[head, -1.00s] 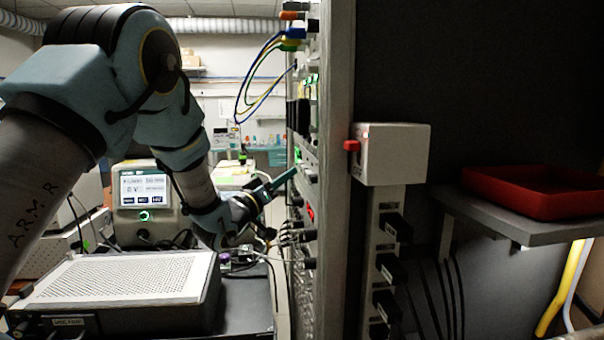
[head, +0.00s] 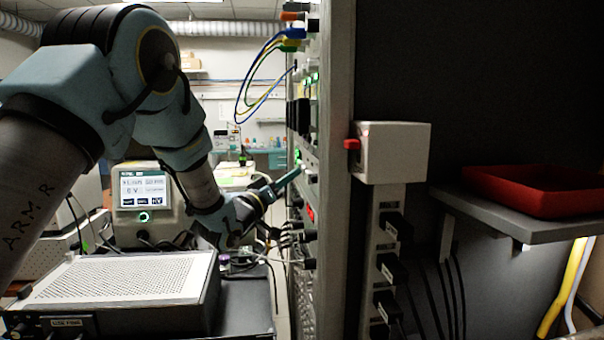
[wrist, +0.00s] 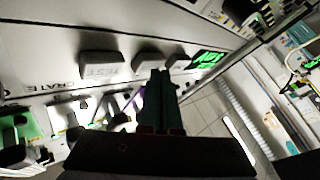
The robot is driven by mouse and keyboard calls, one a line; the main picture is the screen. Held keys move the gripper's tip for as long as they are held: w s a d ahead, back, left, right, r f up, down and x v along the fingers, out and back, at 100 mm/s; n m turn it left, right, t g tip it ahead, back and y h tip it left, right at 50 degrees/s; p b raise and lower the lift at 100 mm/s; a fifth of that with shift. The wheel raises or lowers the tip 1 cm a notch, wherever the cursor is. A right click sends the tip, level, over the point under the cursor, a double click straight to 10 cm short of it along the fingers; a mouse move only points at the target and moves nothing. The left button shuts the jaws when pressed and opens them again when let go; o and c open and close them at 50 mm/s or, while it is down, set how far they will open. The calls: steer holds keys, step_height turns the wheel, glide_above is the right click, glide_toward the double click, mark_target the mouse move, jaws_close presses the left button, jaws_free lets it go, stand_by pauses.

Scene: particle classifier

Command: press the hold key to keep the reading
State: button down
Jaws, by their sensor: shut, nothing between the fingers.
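My gripper (head: 297,170) is shut and empty, its teal fingertips at the front panel of the tall rack (head: 337,220) in the head view. In the wrist view the shut fingertips (wrist: 158,73) are close to a row of grey keys beside a lit green display (wrist: 210,62). The left key (wrist: 102,65) seems to read TEST. The middle key (wrist: 147,60) and the right key (wrist: 176,61) lie right by the fingertips; their labels are not legible, so I cannot tell which is the hold key. Contact cannot be made out.
Cables and plugs (head: 292,238) stick out of the rack below my gripper, and looped wires (head: 250,80) hang above. A bench instrument with a lit screen (head: 143,190) and a perforated-top box (head: 120,277) stand left. A red tray (head: 540,192) sits on a right shelf.

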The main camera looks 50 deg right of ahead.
steer(key=shift+s+d, duration=0.45)
steer(key=shift+d, duration=0.05)
stand_by(0.6)
stand_by(0.3)
steer(key=shift+w+a+b, duration=0.65)
steer(key=shift+w+a, duration=0.2)
steer(key=shift+a, duration=0.15)
steer(key=w+a, duration=0.1)
steer(key=a, duration=0.1)
steer(key=w+a+b, duration=0.1)
steer(key=w+a, duration=0.1)
steer(key=shift+w, duration=0.1)
stand_by(0.8)
